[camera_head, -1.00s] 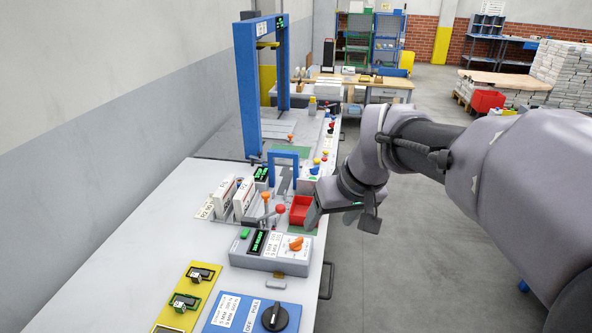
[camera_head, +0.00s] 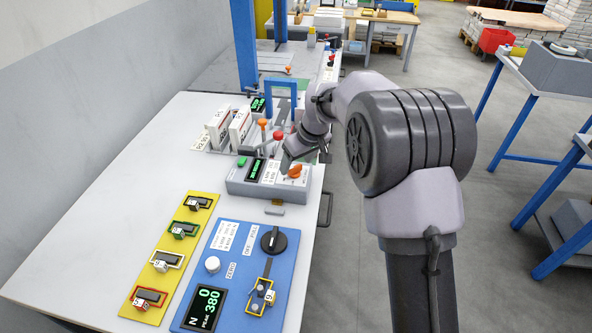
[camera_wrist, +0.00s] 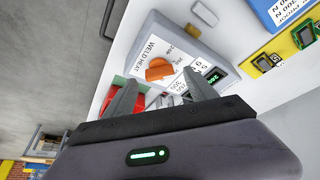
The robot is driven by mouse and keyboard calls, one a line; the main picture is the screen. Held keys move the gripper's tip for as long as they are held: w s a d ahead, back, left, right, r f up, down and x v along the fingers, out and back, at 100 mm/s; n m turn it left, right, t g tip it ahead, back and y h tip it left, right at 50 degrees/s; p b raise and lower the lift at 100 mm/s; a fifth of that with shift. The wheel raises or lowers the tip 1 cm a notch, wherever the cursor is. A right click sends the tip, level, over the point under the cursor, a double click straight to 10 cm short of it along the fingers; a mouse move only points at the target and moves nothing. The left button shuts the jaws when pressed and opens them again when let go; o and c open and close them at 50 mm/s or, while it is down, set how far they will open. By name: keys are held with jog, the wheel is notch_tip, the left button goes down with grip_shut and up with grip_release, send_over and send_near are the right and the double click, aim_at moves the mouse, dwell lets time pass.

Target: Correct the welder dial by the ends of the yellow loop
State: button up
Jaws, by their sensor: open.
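The orange welder dial (camera_head: 295,171) sits on a grey box with a white plate and a lit green display. In the wrist view the dial (camera_wrist: 159,69) stands beside the words WELD HEAT. My gripper (camera_wrist: 163,92) is open and empty, its two fingers pointing towards the dial with the dial just beyond the gap. In the head view my gripper (camera_head: 287,160) is just behind the dial, partly hidden by my arm. The yellow loop (camera_head: 252,308) lies on the blue tester panel, with a small white tag on it; its ends are too small to judge.
The blue panel (camera_head: 228,268) carries a black knob (camera_head: 273,240) and a display (camera_head: 205,308) reading 0 and peak 380. A yellow board (camera_head: 177,245) holds several tagged loops. Red and orange levers stand behind the welder box. Bare table (camera_head: 110,200) lies left.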

jog(key=shift+x, duration=0.95)
jog(key=c, duration=1.4)
jog(key=shift+r+m, duration=0.1)
jog(key=shift+m, duration=0.2)
jog(key=m+h+p, duration=0.1)
jog(key=m, duration=0.2)
jog(key=shift+a+m+t, duration=0.15)
jog(key=shift+m+t, duration=0.15)
jog(key=shift+a+m+h+b, duration=0.1)
jog(key=shift+m+h+b, duration=0.15)
jog(key=shift+m+h, duration=0.6)
jog(key=shift+m+h+b, duration=0.2)
jog(key=shift+m+h, duration=0.05)
jog(key=shift+m, duration=1.1)
